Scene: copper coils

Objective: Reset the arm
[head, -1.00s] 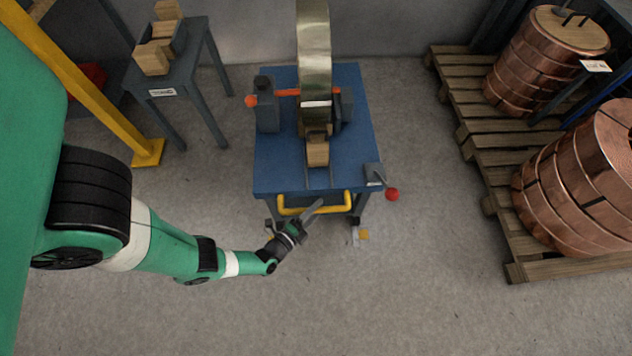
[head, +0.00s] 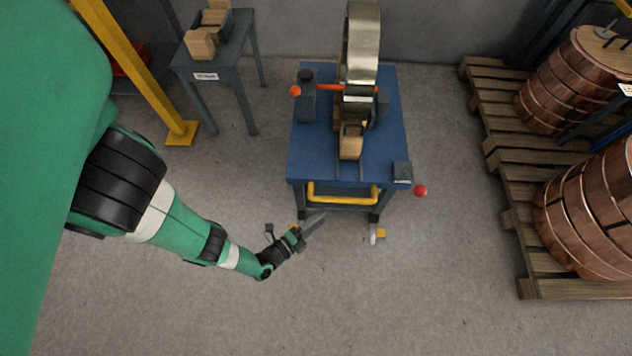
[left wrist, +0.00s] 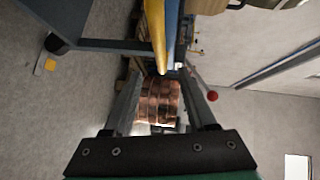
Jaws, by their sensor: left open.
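My left arm comes in from the left in the head view. Its gripper (head: 302,232) is open and empty, in front of the blue cart (head: 310,172) and below its yellow handle (head: 343,193). In the left wrist view the two fingers of this gripper (left wrist: 155,90) stand apart with nothing between them. A copper coil (left wrist: 160,101) shows in the distance beyond the gap. My right gripper is in neither view.
The cart carries a metal coil (head: 360,45) and a wooden block (head: 351,143). A lever with a red knob (head: 420,190) sticks out at its right. Copper coils (head: 595,210) stand on pallets (head: 510,220) at right. A small table (head: 247,70) stands back left. The front floor is clear.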

